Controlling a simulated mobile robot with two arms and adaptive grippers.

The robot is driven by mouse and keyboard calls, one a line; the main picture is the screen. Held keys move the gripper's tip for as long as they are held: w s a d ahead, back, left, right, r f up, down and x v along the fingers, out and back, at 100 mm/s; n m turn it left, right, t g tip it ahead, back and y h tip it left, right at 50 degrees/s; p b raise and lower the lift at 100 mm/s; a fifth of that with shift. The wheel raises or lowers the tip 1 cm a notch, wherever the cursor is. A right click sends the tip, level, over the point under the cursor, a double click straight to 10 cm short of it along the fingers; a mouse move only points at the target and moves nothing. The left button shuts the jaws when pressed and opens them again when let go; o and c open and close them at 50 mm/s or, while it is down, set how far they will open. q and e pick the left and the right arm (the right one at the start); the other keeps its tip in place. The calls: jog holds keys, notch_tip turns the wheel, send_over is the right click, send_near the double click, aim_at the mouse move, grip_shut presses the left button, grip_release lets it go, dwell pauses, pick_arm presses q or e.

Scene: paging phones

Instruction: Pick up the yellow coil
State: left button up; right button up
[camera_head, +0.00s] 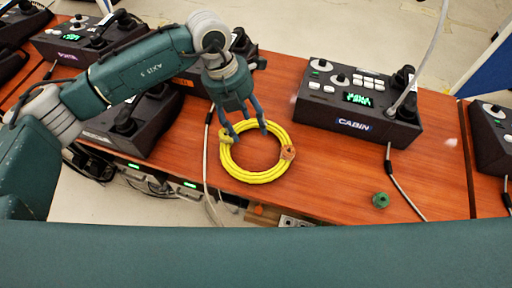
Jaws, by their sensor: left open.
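The yellow coil (253,178) lies flat on the wooden table near its front edge, in the middle of the head view. It has an orange-brown tie (288,153) on its right side and a yellowish piece at its upper left. My left gripper (246,132) is open, with its fingers pointing down over the far side of the coil. I cannot tell whether the fingertips touch the coil. My right gripper is not in view.
The paging phone marked CABIN (355,128) stands to the right of the coil. Other phones stand at left and at the right edge (494,138). A small green knob-like piece (380,200) lies near the front edge. A grey cable (207,165) runs left of the coil.

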pick_arm(q)
jog(key=w+a+y, duration=0.1)
jog(key=a, duration=0.3)
jog(key=w+a+y, duration=0.1)
jog(key=a, duration=0.1)
jog(key=shift+w+a+r+n+t+y, duration=0.15)
jog(key=shift+w+r+n+t+y, duration=0.15)
jog(key=shift+n+t, duration=0.1)
jog(key=p, duration=0.1)
send_over(225, 133)
notch_tip(225, 133, down, 4)
jog(key=shift+s+f, duration=0.1)
jog(key=shift+f, duration=0.1)
jog(key=shift+a+f, duration=0.1)
jog(key=shift+f, duration=0.45)
jog(key=shift+f+p, duration=0.4)
jog(key=shift+p, duration=0.15)
notch_tip(225, 133, down, 4)
jog(key=shift+r+p, duration=0.15)
jog(key=shift+p, duration=0.45)
jog(key=shift+f, duration=0.35)
jog(key=shift+r, duration=0.1)
grip_shut()
